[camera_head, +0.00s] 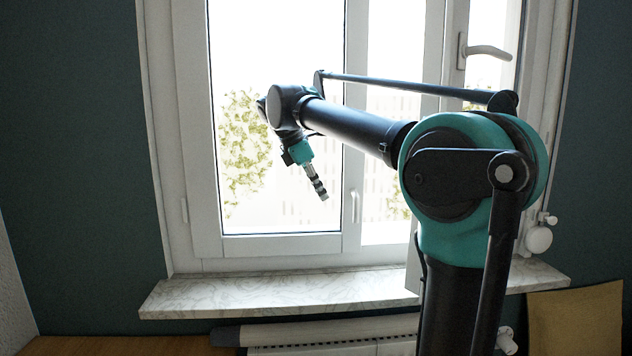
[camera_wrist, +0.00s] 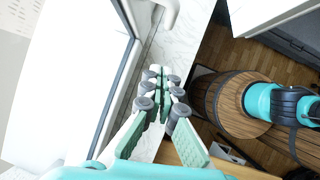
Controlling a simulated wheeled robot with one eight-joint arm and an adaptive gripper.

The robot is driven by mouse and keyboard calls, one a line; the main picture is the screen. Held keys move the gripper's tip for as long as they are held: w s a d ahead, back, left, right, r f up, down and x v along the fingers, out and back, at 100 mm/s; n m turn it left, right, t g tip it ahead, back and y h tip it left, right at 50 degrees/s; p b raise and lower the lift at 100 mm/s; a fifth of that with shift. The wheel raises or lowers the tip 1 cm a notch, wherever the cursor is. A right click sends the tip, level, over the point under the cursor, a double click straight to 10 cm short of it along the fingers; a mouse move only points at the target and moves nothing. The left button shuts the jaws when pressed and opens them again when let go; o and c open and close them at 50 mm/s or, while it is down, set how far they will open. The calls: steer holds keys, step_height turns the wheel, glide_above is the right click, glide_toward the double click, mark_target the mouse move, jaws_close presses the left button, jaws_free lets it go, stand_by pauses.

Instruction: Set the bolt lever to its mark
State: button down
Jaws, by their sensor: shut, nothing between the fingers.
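A white window (camera_head: 300,244) fills the middle of the head view. A white lever handle (camera_head: 487,51) lies nearly level on its upper right frame, to the right of and well above my gripper. A small upright white lever-like piece (camera_head: 353,203) sits low on the middle post, right of my gripper and apart from it in the picture. I cannot tell which is the bolt lever, and I see no clear mark. My gripper (camera_head: 322,196) points down and right before the glass, shut and empty. The wrist view shows its fingers (camera_wrist: 158,82) together, with part of a white handle (camera_wrist: 167,12) beyond them.
A marble sill (camera_head: 270,293) runs below the window, with a rolled item (camera_head: 300,331) and a radiator (camera_head: 380,349) beneath. A tan panel (camera_head: 577,322) stands at lower right. The wrist view shows wooden floor (camera_wrist: 235,55) and a round wooden barrel-like piece (camera_wrist: 225,108).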

mark_target(355, 206)
steer(key=w+d+f, duration=0.1)
steer(key=d+f, duration=0.3)
steer(key=d, duration=0.1)
steer(key=shift+w+d+f, duration=0.15)
steer(key=shift+d+f, duration=0.15)
steer(key=shift+f, duration=0.05)
steer(key=shift+x, duration=0.85)
